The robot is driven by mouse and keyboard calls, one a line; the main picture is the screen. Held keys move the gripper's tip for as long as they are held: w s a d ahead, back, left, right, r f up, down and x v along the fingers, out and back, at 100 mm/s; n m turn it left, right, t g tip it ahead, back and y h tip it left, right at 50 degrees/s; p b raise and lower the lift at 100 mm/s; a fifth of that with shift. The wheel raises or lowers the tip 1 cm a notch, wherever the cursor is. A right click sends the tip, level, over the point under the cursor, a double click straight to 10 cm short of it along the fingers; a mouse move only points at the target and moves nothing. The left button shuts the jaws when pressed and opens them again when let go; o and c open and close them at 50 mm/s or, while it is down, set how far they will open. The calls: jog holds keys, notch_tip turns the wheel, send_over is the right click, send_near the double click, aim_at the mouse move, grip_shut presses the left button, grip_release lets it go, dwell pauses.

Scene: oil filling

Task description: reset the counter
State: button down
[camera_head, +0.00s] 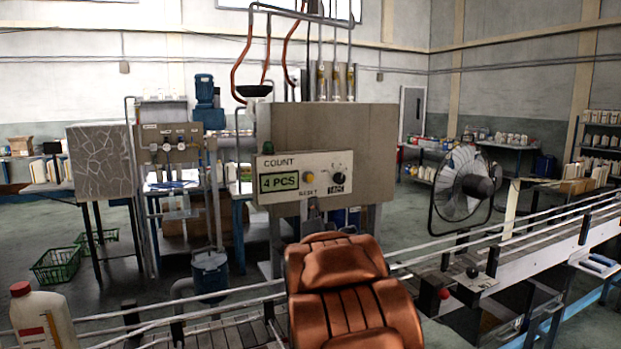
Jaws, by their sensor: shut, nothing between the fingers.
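The grey filling machine's control panel (300,176) is a cream box above the conveyor. Its green display (279,182) under the word COUNT reads "4 PCS". A small pale reset button (308,177) sits right of the display, with its label just below. My copper-coloured arm fills the lower middle and hides most of my gripper. Its narrow tip (312,210) seems to show above the arm, just below the reset button and its label. It is shut and empty. I cannot tell how far it is from the panel.
The conveyor (530,235) with its rails runs across the front, behind my arm. A white bottle with a red cap (44,318) stands at the lower left. A red button (444,293) is on the conveyor's side. A large fan (465,185) stands behind at right.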

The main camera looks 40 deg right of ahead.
aim_at(310, 178)
jog(key=s+d+r+m+h, duration=0.1)
jog(key=r, duration=0.1)
jog(key=s+d+r+m+t+h, duration=0.1)
jog(key=s+r+h, duration=0.1)
jog(key=shift+s+d, duration=0.2)
jog(key=shift+s, duration=0.05)
jog(key=shift+w, duration=0.1)
jog(key=w+d, duration=0.1)
jog(key=w, duration=0.1)
jog(key=w+d+p, duration=0.1)
jog(key=w, duration=0.2)
jog(key=w+d+p, duration=0.1)
jog(key=w, duration=0.2)
jog(key=shift+w, duration=0.1)
dwell(0.3)
dwell(0.5)
jog(key=shift+w+f, duration=0.15)
dwell(0.8)
jog(key=shift+w+d+b, duration=0.1)
jog(key=shift+w+b, duration=0.1)
jog(key=shift+b, duration=0.25)
